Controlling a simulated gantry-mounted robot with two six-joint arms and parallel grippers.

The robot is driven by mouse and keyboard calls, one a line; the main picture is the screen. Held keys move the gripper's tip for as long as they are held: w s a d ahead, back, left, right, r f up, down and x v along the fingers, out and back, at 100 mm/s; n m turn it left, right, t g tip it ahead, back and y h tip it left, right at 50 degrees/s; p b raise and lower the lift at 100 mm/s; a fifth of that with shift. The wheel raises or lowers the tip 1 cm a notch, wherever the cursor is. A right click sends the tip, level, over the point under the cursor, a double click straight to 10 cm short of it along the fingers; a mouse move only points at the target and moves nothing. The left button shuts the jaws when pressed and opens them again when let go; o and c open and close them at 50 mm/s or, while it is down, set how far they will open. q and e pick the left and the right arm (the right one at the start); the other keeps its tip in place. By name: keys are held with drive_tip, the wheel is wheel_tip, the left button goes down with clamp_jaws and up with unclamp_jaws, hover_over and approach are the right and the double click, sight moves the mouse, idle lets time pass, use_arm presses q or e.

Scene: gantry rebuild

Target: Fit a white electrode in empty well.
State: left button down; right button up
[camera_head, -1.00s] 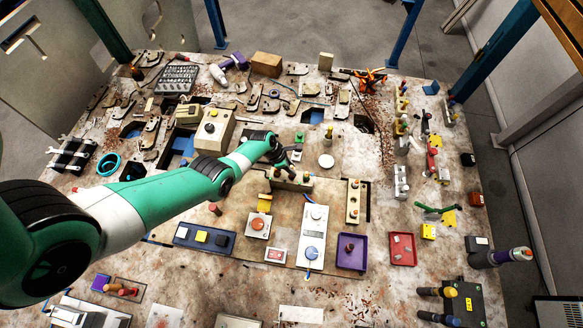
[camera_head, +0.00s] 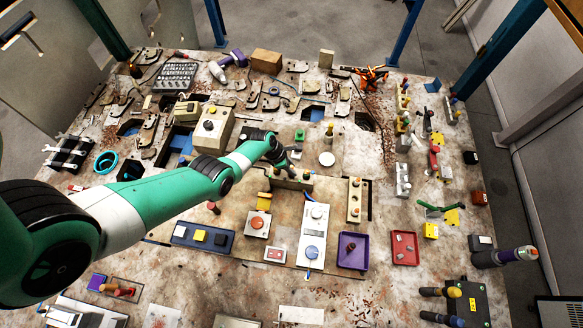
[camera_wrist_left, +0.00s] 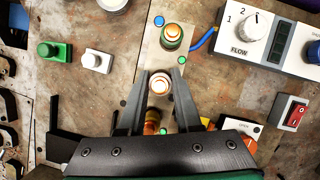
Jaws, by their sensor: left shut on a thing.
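My left gripper (camera_head: 291,172) is over the beige electrode holder (camera_head: 290,184) near the table's middle. In the left wrist view, its two fingers (camera_wrist_left: 158,92) are closed around a white-topped electrode (camera_wrist_left: 160,83). The electrode lies between an orange electrode with a pale top (camera_wrist_left: 172,37) and another orange one (camera_wrist_left: 152,121), in line with the holder strip (camera_wrist_left: 153,58). The well beneath the held electrode is hidden, and I cannot tell how deep it sits. My right gripper is not in view.
A white flow-control box (camera_head: 313,232) and a red rocker switch (camera_wrist_left: 295,113) stand close to the holder. A green knob (camera_wrist_left: 50,50) and a white knob (camera_wrist_left: 95,61) are on its other side. Another holder with brass knobs (camera_head: 355,188) stands to the right. The table is cluttered.

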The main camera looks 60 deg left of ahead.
use_arm(q)
drive_tip(key=shift+f+b, duration=0.65)
drive_tip(key=shift+f, duration=0.05)
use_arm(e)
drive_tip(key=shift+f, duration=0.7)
use_arm(q)
drive_tip(key=c, duration=0.5)
unclamp_jaws()
drive_tip(key=shift+r, duration=0.1)
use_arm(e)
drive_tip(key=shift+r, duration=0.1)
